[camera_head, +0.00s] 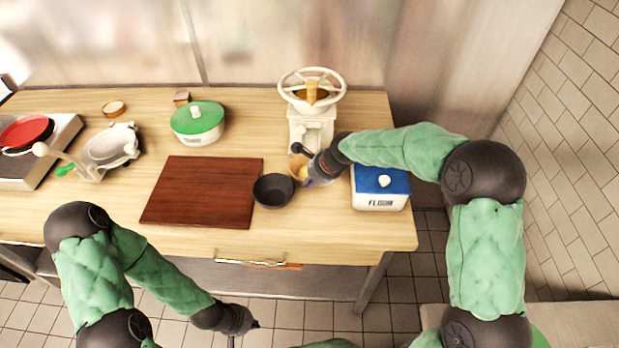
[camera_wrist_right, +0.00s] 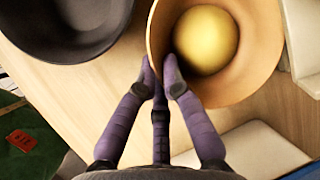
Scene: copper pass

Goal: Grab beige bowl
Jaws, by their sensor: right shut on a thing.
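The beige bowl (camera_wrist_right: 228,88) has a yellow ball (camera_wrist_right: 206,40) inside it. In the wrist view, my right gripper (camera_wrist_right: 161,68) is shut on the near left rim of the bowl, with fingers on either side of the wall. In the head view the bowl (camera_head: 296,163) is partly hidden by my right gripper (camera_head: 304,171). I cannot tell whether the bowl touches the table. My left gripper (camera_head: 255,325) hangs in front of the table, far from the bowl; its fingers are too small to read.
A dark bowl (camera_head: 273,190) sits close left of the beige bowl. A wooden board (camera_head: 203,191) lies further left. A white grinder (camera_head: 311,125) stands behind, and a blue-lidded flour box (camera_head: 380,187) stands to the right. A green-lidded pot (camera_head: 198,122) is at the back.

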